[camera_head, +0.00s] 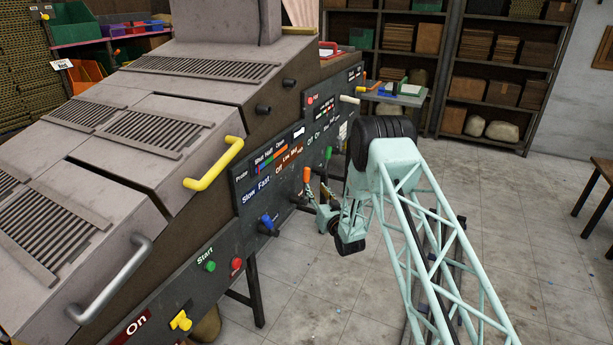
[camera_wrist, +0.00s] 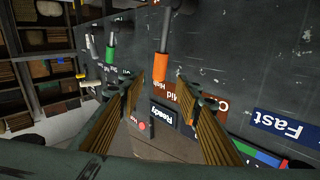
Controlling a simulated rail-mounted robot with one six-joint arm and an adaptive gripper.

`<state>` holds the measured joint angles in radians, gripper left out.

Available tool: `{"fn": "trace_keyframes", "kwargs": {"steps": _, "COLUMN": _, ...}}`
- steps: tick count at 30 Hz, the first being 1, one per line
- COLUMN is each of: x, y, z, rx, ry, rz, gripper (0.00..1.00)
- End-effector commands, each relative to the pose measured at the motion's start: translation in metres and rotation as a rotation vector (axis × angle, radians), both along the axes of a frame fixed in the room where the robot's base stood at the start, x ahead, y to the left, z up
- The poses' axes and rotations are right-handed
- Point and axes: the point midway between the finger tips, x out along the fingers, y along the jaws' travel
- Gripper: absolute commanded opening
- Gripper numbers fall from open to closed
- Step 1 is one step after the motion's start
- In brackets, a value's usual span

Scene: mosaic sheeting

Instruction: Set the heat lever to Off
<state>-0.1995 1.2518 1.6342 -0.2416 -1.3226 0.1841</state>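The heat lever has an orange handle (camera_wrist: 161,66) and stands out from the dark control panel; the handle also shows in the head view (camera_head: 307,174). In the wrist view the panel is rotated, and the handle is nearest the "High" label, with "Mid" and a partly hidden label to the right. My gripper (camera_wrist: 158,84) is open, its two tan-padded fingers spread on either side of the handle's end. In the head view my gripper (camera_head: 325,203) is close to the panel, partly hidden by my own arm. I cannot tell whether either finger touches the handle.
A blue lever (camera_head: 266,222) is left of the heat lever in the head view. A green-handled lever (camera_wrist: 111,54) is left of it in the wrist view. A yellow handle (camera_head: 214,164) juts from the machine.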

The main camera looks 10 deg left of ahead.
Motion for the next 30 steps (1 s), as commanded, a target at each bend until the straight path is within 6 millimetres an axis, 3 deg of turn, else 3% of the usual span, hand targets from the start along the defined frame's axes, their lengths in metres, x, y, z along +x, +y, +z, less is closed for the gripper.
{"fn": "trace_keyframes", "kwargs": {"steps": 8, "x": 0.015, "y": 0.007, "z": 0.000, "rx": 0.000, "ry": -0.001, "rz": 0.000, "gripper": 0.31}}
{"fn": "trace_keyframes", "kwargs": {"steps": 30, "x": 0.089, "y": 0.042, "z": -0.001, "rx": 0.000, "ry": -0.001, "rz": 0.001, "gripper": 0.31}}
